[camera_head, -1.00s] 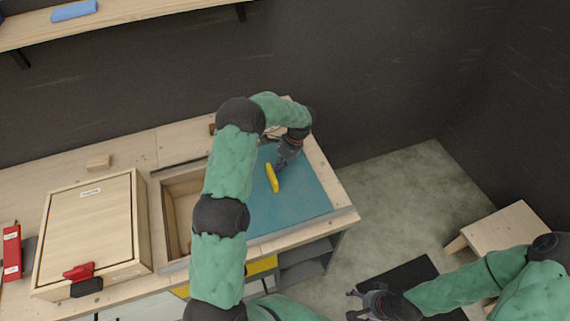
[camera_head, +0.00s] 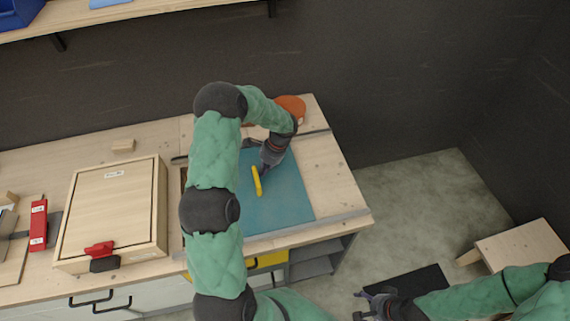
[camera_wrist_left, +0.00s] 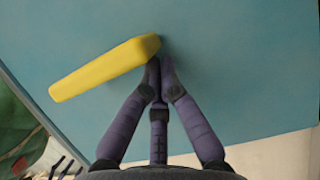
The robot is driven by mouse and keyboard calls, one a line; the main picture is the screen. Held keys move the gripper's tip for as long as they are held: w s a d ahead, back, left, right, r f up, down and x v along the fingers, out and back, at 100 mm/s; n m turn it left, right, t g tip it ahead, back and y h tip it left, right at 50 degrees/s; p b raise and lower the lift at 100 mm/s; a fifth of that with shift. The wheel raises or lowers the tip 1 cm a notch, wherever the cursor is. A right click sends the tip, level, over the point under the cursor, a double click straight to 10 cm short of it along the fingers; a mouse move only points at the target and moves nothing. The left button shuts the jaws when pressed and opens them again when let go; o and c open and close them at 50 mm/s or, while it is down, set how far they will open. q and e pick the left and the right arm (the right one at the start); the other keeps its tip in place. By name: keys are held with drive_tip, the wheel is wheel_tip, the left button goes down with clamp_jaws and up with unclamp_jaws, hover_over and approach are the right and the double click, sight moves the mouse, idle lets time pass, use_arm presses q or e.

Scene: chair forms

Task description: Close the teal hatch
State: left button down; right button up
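The teal hatch (camera_head: 285,205) is a flat sliding panel in the wooden bench top, with a yellow bar handle (camera_head: 257,181). Its left part and most of the opening are hidden behind my left arm; a narrow dark strip shows left of the arm. My left gripper (camera_head: 265,168) is at the right side of the handle, low over the panel. In the left wrist view its fingertips (camera_wrist_left: 160,68) are together beside the end of the yellow handle (camera_wrist_left: 105,68), seemingly touching it, with nothing between them. My right gripper (camera_head: 361,304) is open and empty, away from the bench.
A wooden box with a lid (camera_head: 112,205) and red latch (camera_head: 98,249) stands left of the hatch. An orange round thing (camera_head: 291,108) is behind my left wrist. Bare bench top (camera_head: 325,170) lies right of the hatch.

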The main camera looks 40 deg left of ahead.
use_arm(q)
drive_tip(key=s+a, duration=0.6)
drive_tip(key=s, duration=0.1)
drive_tip(key=s+a, duration=0.3)
drive_tip(key=shift+s, duration=0.35)
drive_tip(key=shift+w+d, duration=0.3)
drive_tip(key=shift+w, duration=0.15)
drive_tip(key=shift+w+d, duration=1.05)
drive_tip(key=shift+w, duration=0.05)
drive_tip(key=p+v, duration=0.2)
drive_tip(key=v, duration=0.8)
